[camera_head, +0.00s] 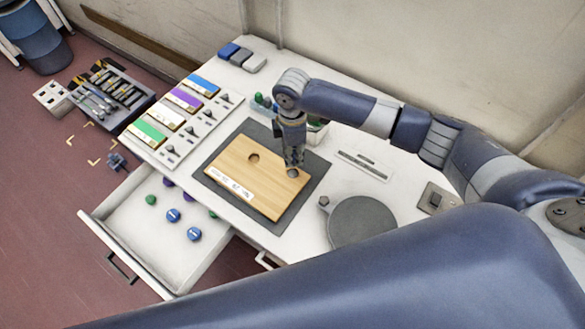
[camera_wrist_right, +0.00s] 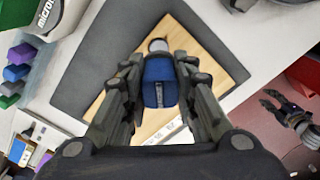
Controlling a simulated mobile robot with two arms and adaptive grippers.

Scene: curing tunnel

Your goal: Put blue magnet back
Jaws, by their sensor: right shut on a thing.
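My right gripper (camera_head: 292,168) points down over the front right part of a wooden board (camera_head: 240,168). In the right wrist view its fingers (camera_wrist_right: 160,85) are shut on the blue magnet (camera_wrist_right: 158,72), with a pale round part beyond it. I cannot tell whether the magnet touches the board. The board has a round brown recess (camera_head: 254,157) and lies on a dark grey mat. A white drawer (camera_head: 140,225) stands open, with blue, green and purple knobs inside. My left gripper (camera_wrist_right: 285,108) shows at the right of the wrist view, away from the table; its finger opening is unclear.
A round grey plate (camera_head: 362,221) sits right of the mat. Coloured label cards (camera_head: 184,99) and small dark pieces line the table's left. Green items (camera_head: 262,100) stand behind the mat. A tool tray (camera_head: 108,97) is left of the table. My left arm covers the foreground.

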